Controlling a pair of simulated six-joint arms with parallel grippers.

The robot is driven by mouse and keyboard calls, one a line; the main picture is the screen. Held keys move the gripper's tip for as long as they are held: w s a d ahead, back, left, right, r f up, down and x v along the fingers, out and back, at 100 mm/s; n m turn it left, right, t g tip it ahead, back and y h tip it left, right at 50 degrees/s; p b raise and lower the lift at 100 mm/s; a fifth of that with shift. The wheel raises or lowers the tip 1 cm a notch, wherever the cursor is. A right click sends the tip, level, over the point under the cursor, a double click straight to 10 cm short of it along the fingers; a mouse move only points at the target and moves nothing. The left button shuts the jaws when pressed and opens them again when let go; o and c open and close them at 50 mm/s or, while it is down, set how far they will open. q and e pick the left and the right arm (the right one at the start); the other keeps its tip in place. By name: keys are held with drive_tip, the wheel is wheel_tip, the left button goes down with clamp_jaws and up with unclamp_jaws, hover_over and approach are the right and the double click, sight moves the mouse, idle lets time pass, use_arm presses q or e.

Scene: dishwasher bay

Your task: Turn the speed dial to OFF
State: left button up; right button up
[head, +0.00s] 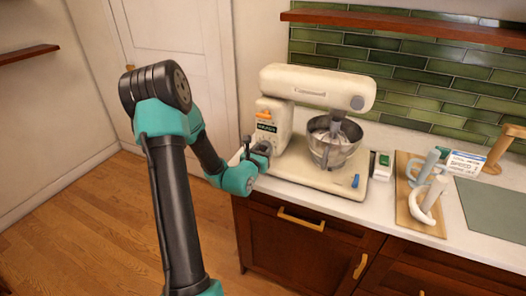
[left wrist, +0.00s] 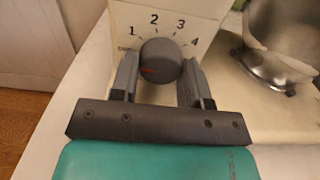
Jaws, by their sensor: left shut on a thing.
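The speed dial (left wrist: 160,58) is a round dark grey knob on the cream stand mixer (head: 312,82). Its red mark lies on the left part of its face, toward the left side of the scale. The numbers 1, 2, 3 and 4 (left wrist: 154,19) arc around it, and small lettering at the far left is partly covered. My left gripper (left wrist: 159,66) is shut on the dial, one finger on each side. In the head view my left gripper (head: 258,152) is at the mixer's left end and hides the dial. My right gripper is not in view.
A steel bowl (head: 334,150) stands under the mixer head. A blue lever (head: 355,181) is on the mixer base. The counter's front edge lies below.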

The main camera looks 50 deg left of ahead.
use_arm(q)
drive_tip(key=c, duration=0.3)
drive_tip(key=shift+n, duration=0.8)
drive_tip(key=o, duration=0.9)
